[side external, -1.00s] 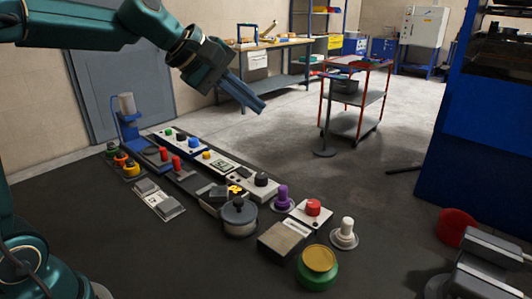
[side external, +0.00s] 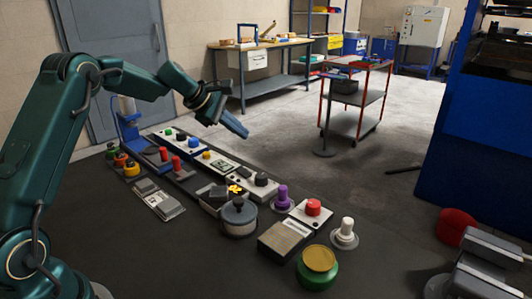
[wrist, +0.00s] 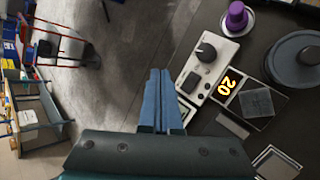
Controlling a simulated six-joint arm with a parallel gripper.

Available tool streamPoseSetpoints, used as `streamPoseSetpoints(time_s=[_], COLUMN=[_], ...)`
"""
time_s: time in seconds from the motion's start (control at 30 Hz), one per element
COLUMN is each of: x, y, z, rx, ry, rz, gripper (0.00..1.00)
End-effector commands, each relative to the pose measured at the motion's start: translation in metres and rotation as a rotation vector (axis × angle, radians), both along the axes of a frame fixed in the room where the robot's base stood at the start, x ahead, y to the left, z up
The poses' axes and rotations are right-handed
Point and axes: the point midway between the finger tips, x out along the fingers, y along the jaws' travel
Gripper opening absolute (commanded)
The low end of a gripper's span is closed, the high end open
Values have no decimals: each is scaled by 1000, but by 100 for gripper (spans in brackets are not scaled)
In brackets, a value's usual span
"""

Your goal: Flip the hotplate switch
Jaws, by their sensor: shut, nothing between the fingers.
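A light panel (side external: 254,188) in the middle of the row carries a black knob (side external: 261,179) and a dark rocker-like switch (wrist: 192,83). No label shows whether this is the hotplate switch. Beside it is a unit with a glowing "20" display (wrist: 227,85) and a dark square block (wrist: 257,103), which looks like the hotplate. My gripper (side external: 242,132) is shut and empty, in the air above and behind the row, touching nothing. In the wrist view its blue fingers (wrist: 160,75) point past the left of the panel.
A purple knob (side external: 282,196), a round grey lidded pot (side external: 239,217), a red-button box (side external: 312,208) and a green-and-yellow button (side external: 318,262) stand nearby. A blue stand (side external: 130,130) rises at the far left. A red trolley (side external: 357,95) stands on the floor behind.

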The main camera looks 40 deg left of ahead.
Motion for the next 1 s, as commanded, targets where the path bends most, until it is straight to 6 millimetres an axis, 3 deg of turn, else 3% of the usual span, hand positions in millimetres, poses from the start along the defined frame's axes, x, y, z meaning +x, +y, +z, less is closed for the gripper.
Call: streamPoseSetpoints(time_s=[0.27, 0.7, 1.0], x=[0, -1, 0], y=[0, 8, 12], z=[-5, -61, -84], rx=[-2, -2, 0], ry=[1, 5, 0], rz=[-2, 0, -2], gripper=[0, 0, 0])
